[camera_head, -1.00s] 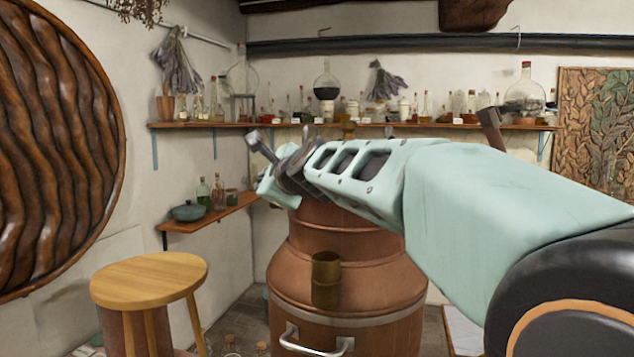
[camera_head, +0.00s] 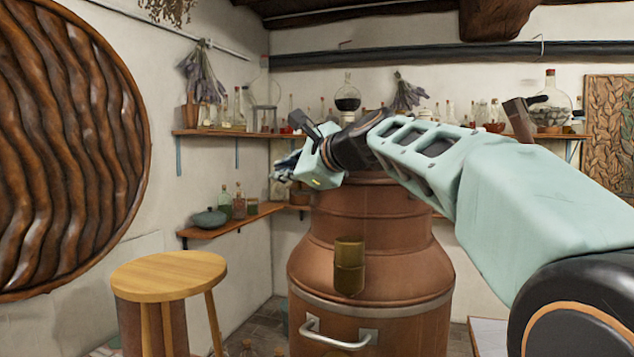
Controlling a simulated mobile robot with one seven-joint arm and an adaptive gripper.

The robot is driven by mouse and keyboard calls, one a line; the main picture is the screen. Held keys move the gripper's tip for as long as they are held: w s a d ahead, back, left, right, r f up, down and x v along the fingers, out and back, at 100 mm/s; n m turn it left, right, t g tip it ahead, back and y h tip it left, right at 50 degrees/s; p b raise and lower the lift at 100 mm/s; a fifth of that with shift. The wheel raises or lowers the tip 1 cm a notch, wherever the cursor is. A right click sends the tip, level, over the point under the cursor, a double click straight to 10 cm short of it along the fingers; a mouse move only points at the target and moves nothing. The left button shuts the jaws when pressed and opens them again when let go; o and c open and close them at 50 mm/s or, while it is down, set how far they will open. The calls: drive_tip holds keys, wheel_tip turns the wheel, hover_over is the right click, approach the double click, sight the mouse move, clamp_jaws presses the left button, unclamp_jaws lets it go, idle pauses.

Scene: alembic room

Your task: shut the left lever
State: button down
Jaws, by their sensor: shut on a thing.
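The big copper still (camera_head: 370,220) stands in the middle of the view. The left lever (camera_head: 305,124) shows as a dark bar with a blocky end, sticking up to the left above the still's top. My gripper (camera_head: 286,165) is at the far end of my pale green arm, near this lever at the still's upper left. It is shut on the left lever, though my wrist hides most of the fingers and the contact. The right lever (camera_head: 519,118) is a brown bar sticking up behind my arm. My arm covers the top of the still.
A wooden stool (camera_head: 168,275) stands at the front left, beside a large round carved panel (camera_head: 65,150). Wall shelves (camera_head: 215,132) with bottles and flasks run behind. A brass cup (camera_head: 349,265) and a metal handle (camera_head: 338,331) are on the still's front.

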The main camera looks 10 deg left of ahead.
idle(0.3)
drive_tip(key=c, duration=2)
unclamp_jaws()
drive_tip(key=shift+o, duration=0.2)
drive_tip(key=shift+s, duration=0.1)
drive_tip(key=v, duration=0.7)
drive_tip(key=shift+d, duration=0.25)
drive_tip(key=shift+s+r, duration=0.1)
